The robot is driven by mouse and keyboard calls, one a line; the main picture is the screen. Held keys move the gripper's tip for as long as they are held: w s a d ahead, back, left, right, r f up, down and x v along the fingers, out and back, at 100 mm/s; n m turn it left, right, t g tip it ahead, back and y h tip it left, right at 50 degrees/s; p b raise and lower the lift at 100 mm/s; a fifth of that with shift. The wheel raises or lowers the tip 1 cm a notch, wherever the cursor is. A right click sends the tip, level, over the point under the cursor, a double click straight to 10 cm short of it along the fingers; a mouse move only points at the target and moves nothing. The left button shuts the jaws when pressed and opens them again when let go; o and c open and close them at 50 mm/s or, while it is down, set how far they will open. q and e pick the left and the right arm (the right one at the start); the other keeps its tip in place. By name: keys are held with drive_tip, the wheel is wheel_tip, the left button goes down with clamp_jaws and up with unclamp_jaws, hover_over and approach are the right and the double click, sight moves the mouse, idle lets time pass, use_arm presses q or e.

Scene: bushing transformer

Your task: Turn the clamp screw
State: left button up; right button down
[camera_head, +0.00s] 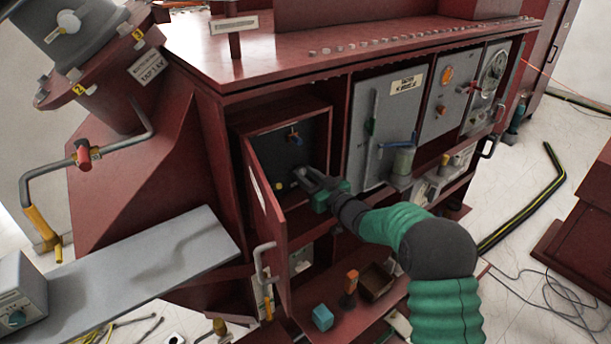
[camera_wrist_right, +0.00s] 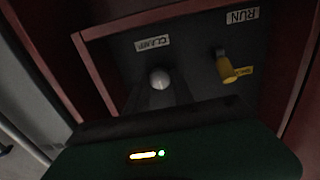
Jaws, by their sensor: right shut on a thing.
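An open box (camera_head: 285,112) in the red cabinet has a dark back panel. The clamp screw shows in the right wrist view as a pale round knob (camera_wrist_right: 160,78), below an upside-down label that seems to read CLAMP. My right gripper (camera_head: 304,180) reaches into the box from the right. In the right wrist view its fingers (camera_wrist_right: 160,92) are shut on the clamp screw, with the round end showing between them. In the head view the fingers hide the screw. My left gripper is not in view.
A yellow-handled lever (camera_wrist_right: 229,70) sits beside the screw, near a RUN label (camera_wrist_right: 242,16). The box's red door (camera_head: 263,193) stands open to the left of my arm. Below are a blue cube (camera_head: 323,317) and a small open bin (camera_head: 377,281) on a red shelf.

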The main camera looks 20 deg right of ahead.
drive_tip(key=shift+f+n+b, duration=0.15)
drive_tip(key=shift+n+b, duration=0.45)
drive_tip(key=shift+b, duration=0.25)
drive_tip(key=n+b, duration=0.4)
drive_tip(key=b, duration=0.1)
drive_tip(key=n+b, duration=1)
drive_tip(key=shift+a+f, duration=0.15)
drive_tip(key=shift+f, duration=0.2)
drive_tip(key=n+b, duration=0.4)
drive_tip(key=n, duration=0.1)
drive_tip(key=shift+f+b, duration=0.15)
drive_tip(key=shift+b, duration=0.2)
drive_tip(key=n+b, duration=0.2)
drive_tip(key=n, duration=0.1)
drive_tip(key=shift+s+n+b, duration=0.1)
drive_tip(key=shift+n+b, duration=0.5)
drive_tip(key=shift+n, duration=0.3)
drive_tip(key=shift+r, duration=0.2)
